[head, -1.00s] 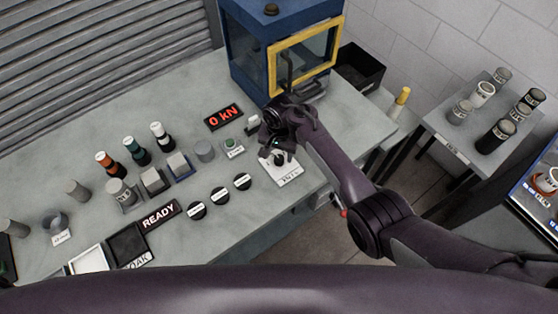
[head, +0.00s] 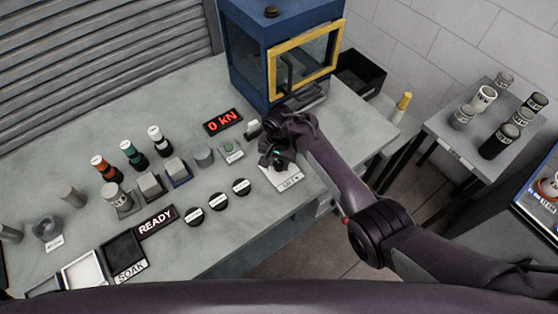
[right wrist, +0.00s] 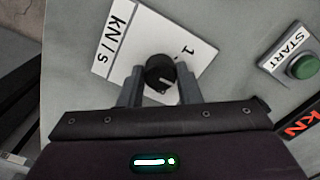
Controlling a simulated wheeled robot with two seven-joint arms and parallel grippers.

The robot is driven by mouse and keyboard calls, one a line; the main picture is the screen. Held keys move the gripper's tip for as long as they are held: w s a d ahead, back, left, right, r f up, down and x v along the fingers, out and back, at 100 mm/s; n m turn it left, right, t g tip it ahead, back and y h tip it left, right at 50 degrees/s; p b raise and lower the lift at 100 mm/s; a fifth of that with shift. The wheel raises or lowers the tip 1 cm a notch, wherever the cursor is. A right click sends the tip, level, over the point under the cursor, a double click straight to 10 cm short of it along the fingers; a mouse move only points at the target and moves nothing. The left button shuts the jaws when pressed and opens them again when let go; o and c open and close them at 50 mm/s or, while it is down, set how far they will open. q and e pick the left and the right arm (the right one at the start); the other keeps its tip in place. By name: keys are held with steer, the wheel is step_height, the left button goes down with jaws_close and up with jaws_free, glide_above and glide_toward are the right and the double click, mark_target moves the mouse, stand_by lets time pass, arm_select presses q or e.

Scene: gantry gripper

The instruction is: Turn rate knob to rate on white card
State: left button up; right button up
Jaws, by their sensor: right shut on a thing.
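The rate knob (right wrist: 160,72) is a round black knob with a white pointer mark, seen in the right wrist view on a white dial plate (right wrist: 125,62). The plate reads "kN/s", with a "1" beside the knob; its other marks are hidden. My right gripper (right wrist: 160,88) has one finger on each side of the knob and is shut on it. In the head view my right gripper (head: 278,160) covers most of the knob, and the plate (head: 290,180) shows below it. A small white upright piece (head: 253,127) stands behind; I cannot read it. My left gripper is out of view.
A green START button (right wrist: 304,67) is beside the plate. A "0 kN" display (head: 223,122) and a blue cabinet with a yellow-framed door (head: 304,60) stand behind. Black round labelled discs (head: 217,201) and a READY sign (head: 156,221) lie to the left.

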steer(key=n+p, duration=0.1)
steer(key=n, duration=0.4)
steer(key=shift+n+p, duration=0.3)
steer(key=shift+n, duration=0.1)
steer(key=n, duration=0.5)
steer(key=shift+n, duration=0.7)
steer(key=o, duration=1)
steer(key=shift+c, duration=0.2)
steer(key=shift+r, duration=0.1)
